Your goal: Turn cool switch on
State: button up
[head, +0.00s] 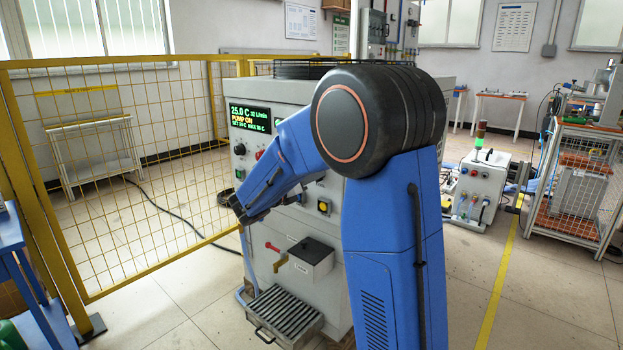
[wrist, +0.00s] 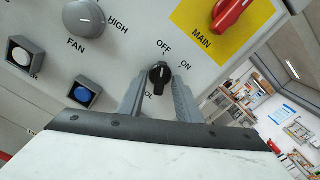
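The cool switch (wrist: 159,77) is a small black knob on the grey panel in the wrist view, with OFF and ON printed above it. Its white mark points up, closer to OFF than to ON. The label below is partly hidden; only "OL" shows. My gripper (wrist: 160,84) has its two grey fingers on either side of the knob, with narrow gaps visible, so it looks open around it. In the head view my blue arm covers part of the machine (head: 325,312), and the cool switch and fingertips cannot be made out there.
A grey FAN knob (wrist: 84,18), a blue button (wrist: 82,94) and a red MAIN switch (wrist: 230,12) on yellow are close by. The machine's display (head: 250,118) reads 25.0 C and PUMP ON. A yellow mesh fence (head: 150,180) stands at left.

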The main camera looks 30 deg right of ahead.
grip_shut()
jog(key=shift+m, duration=3.8)
grip_release()
jog(key=shift+a, duration=0.15)
